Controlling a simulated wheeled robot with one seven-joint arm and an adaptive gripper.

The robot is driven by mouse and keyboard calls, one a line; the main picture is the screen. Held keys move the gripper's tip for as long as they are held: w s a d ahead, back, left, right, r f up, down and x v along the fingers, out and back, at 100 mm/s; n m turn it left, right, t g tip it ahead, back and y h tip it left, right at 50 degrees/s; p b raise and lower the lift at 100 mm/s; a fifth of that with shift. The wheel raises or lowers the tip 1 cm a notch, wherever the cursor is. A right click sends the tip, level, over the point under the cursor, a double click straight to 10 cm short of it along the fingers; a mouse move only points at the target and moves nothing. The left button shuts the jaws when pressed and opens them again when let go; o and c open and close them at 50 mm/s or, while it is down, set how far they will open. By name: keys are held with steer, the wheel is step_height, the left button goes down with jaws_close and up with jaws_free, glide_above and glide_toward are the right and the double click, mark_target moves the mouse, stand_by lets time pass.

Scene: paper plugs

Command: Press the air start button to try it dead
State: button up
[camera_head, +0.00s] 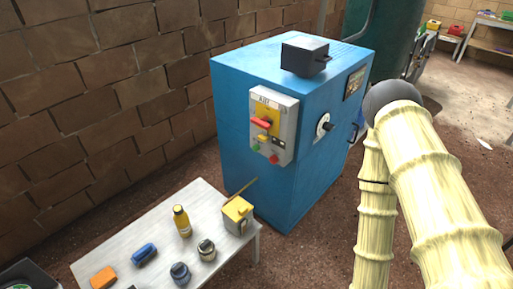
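A grey control box (286,140) is fixed to the front of a large blue cabinet (236,100). Its top label (264,98) appears to read "AIR", though the lettering is small. Below the label is a yellow plate with a red handle (262,123). A smaller yellow part (263,138) sits under it. Near the bottom are a green button (256,147) and a red button (273,159); no start marking is legible on either. My pale, ringed arm stands to the right of the cabinet, bent at a dark grey joint. My gripper is outside the picture.
A pale table (160,224) stands before the cabinet, holding a yellow bottle (182,221), a yellow-topped box (237,215), two jars, a blue item and an orange block. A black box (304,54) sits on the cabinet. Brick wall lies left; open floor lies right.

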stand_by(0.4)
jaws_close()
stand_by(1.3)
